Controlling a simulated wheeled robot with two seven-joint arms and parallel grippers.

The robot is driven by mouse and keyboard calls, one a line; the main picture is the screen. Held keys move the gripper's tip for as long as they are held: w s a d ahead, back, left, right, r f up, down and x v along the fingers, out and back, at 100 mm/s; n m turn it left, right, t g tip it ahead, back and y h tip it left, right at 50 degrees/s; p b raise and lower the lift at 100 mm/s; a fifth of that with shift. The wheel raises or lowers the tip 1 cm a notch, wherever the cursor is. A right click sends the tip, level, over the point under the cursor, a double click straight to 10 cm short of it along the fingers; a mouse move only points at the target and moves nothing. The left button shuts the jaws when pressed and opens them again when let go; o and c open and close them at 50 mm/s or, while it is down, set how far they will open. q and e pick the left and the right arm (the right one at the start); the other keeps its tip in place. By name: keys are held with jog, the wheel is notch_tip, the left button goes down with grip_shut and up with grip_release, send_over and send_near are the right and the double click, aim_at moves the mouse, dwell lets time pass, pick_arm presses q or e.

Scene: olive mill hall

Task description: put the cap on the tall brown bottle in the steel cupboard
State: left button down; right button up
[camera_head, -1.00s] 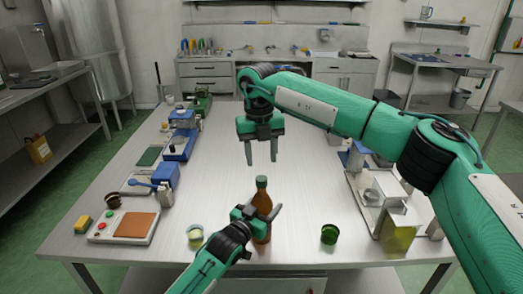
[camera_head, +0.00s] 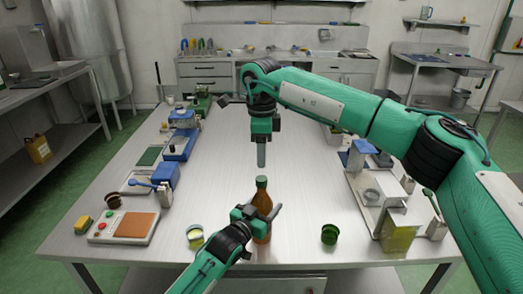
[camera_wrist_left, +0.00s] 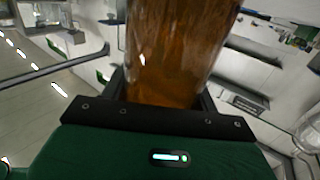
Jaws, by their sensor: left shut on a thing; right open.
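The tall brown bottle (camera_head: 262,229) stands upright near the front edge of the steel table, with a green cap (camera_head: 262,182) on its top. My left gripper (camera_head: 262,211) is shut around the bottle's body; the left wrist view shows the brown glass (camera_wrist_left: 175,50) between its fingers. My right gripper (camera_head: 261,155) is open and empty, pointing down above and a little behind the cap, apart from it. Its fingers line up one behind the other. A steel cupboard (camera_head: 343,82) with shut fronts stands against the back wall; I cannot tell whether it is the task's one.
A green round container (camera_head: 329,235) stands right of the bottle, and a pale one (camera_head: 195,238) left of it. A metal stand (camera_head: 370,200) is at right. The middle of the table (camera_head: 225,150) is clear.

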aim_at(262, 178)
dwell(0.3)
jog(key=shift+f, duration=4)
jog(key=c, duration=1)
jog(key=shift+m, duration=1)
jog(key=o, duration=1.1)
jog(key=shift+o, duration=0.2)
notch_tip(262, 178, up, 12)
